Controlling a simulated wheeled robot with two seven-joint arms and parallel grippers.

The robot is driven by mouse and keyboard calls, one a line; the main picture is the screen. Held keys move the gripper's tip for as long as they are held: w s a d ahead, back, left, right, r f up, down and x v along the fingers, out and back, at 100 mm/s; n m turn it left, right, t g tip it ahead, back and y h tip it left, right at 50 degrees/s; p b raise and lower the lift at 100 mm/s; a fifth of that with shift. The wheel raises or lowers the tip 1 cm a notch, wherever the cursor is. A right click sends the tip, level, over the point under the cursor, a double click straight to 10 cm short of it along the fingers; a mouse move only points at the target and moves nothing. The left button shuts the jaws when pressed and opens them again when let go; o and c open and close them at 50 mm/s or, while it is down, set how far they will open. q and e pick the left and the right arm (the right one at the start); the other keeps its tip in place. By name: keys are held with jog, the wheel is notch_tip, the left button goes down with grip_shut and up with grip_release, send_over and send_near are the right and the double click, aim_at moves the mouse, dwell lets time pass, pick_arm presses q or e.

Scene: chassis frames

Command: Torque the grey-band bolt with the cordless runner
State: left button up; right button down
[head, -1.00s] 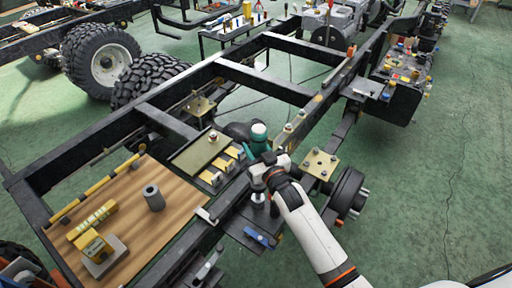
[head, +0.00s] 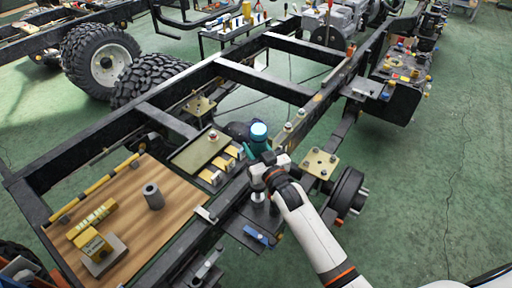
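The cordless runner (head: 259,138) is teal with a rounded top that shows bright blue. It stands roughly upright over the near frame rail. My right gripper (head: 268,165) is at the runner's body and appears shut on it; its fingertips are mostly hidden. A small silver-grey part (head: 257,196) shows just below the gripper, above a dark bracket. I cannot tell whether it is the runner's socket or a bolt. I cannot make out a grey band on any bolt. Several bolts stand on a brass plate (head: 320,172) to the right. My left gripper is not in view.
A wooden board (head: 150,215) at the left bears a grey cylinder (head: 153,196) and yellow boxes (head: 92,243). Yellow-and-grey blocks (head: 212,176) and an olive plate (head: 200,150) lie left of the gripper. A wheel hub (head: 347,192) stands right. Green floor is clear at right.

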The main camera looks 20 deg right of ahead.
aim_at(255, 125)
jog(key=shift+f, duration=0.35)
dwell(0.4)
jog(key=shift+r+p, duration=0.2)
jog(key=shift+p, duration=0.4)
dwell(0.8)
jog(key=shift+w+r+p, duration=0.15)
jog(key=shift+r+p, duration=1.3)
jog(key=shift+r, duration=0.25)
notch_tip(255, 125, up, 5)
jog(key=p, duration=0.4)
jog(key=shift+p, duration=0.35)
